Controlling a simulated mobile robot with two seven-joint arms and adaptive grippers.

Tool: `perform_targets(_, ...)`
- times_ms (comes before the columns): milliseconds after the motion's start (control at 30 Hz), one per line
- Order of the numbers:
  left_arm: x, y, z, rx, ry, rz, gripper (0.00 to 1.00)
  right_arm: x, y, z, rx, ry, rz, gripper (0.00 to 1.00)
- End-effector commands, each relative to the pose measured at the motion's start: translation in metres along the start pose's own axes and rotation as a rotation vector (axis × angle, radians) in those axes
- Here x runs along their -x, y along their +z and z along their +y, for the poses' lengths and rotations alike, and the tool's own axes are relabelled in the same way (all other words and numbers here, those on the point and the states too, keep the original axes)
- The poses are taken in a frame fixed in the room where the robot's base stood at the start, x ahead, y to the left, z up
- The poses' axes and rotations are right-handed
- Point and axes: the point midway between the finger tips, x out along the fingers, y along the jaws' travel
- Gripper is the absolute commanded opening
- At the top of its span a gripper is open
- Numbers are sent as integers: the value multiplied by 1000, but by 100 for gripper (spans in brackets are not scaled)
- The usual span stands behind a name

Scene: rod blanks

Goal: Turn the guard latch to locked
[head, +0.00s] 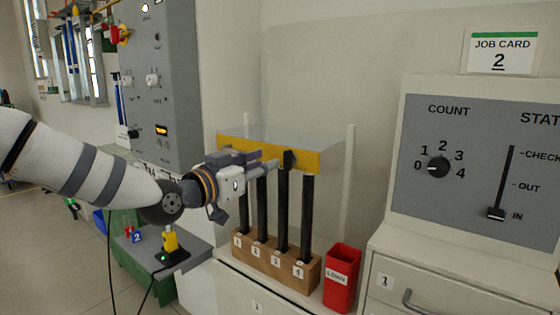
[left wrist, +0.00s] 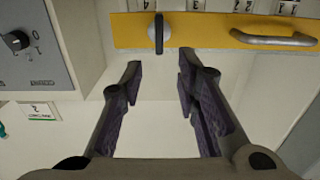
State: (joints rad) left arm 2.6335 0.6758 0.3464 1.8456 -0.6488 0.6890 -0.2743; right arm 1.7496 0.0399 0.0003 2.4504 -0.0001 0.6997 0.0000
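The guard is a clear cover with a yellow front bar (head: 310,160); the bar also shows in the left wrist view (left wrist: 210,36). The guard latch (head: 289,160) is a small black lever on the bar. In the left wrist view the latch (left wrist: 158,34) stands across the bar on a round grey base. My left gripper (head: 268,160) is just left of the latch in the head view. In the left wrist view my left gripper (left wrist: 160,64) is open and empty, its fingertips either side of the latch's line and short of it. My right gripper is not in view.
Several dark rods (head: 283,215) stand in a numbered wooden block (head: 268,262) below the guard. A red bin (head: 341,279) is beside it. A panel with a COUNT dial (head: 438,167) and slider (head: 496,213) is at right. A metal handle (left wrist: 272,40) is on the bar.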

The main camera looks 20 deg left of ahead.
Motion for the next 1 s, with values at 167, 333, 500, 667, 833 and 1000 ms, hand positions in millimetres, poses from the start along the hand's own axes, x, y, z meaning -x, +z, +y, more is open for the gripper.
perform_targets(167,-45,12,0,3,0,-14,29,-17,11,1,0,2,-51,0)
perform_targets(333,-67,8,0,3,1,-9,29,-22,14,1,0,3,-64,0)
perform_targets(500,-71,4,1,3,1,-6,29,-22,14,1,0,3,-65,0)
perform_targets(667,-71,3,1,3,1,-5,25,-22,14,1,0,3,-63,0)
perform_targets(833,-71,3,1,3,1,-5,0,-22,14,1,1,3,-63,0)
perform_targets(1000,-71,4,1,4,1,-6,0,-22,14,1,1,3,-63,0)
